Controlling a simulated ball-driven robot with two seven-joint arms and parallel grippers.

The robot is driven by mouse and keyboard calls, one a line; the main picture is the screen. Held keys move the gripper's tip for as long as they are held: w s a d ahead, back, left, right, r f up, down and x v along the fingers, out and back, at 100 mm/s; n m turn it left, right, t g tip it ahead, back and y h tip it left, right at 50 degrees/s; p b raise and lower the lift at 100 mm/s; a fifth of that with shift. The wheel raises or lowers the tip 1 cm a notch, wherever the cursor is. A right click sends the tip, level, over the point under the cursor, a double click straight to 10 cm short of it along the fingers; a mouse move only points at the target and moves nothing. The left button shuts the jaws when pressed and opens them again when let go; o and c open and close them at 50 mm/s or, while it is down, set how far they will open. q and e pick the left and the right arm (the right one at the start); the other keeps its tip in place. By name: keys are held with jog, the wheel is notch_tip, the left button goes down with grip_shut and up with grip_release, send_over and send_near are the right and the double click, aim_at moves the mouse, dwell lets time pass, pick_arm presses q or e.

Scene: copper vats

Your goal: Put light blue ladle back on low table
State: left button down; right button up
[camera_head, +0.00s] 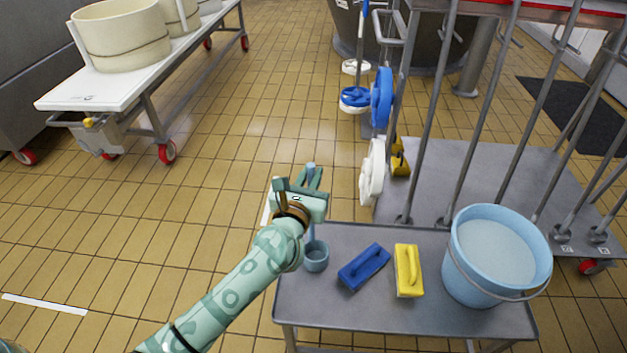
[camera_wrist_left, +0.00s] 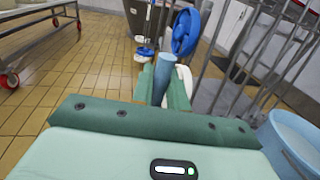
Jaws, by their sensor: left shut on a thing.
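My left gripper (camera_head: 299,184) is shut on the upright handle of the light blue ladle (camera_head: 316,258). The ladle's round bowl hangs below the gripper, at the left end of the grey low table (camera_head: 350,312). I cannot tell whether the bowl touches the tabletop or is just above it. In the left wrist view, the ladle's handle (camera_wrist_left: 162,82) stands between the green fingers, slightly tilted, and its bowl is hidden. My right gripper is not in view.
On the low table are a blue brush (camera_head: 364,267), a yellow brush (camera_head: 408,270) and a light blue bucket (camera_head: 496,256) at the right. Metal poles and a grey platform (camera_head: 480,170) stand behind. The table's front left is bare. A white-topped cart (camera_head: 110,95) stands far left.

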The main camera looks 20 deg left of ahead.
pick_arm(q)
jog(key=shift+r, duration=0.1)
jog(key=c, duration=1.4)
grip_release()
jog(key=shift+s, duration=0.1)
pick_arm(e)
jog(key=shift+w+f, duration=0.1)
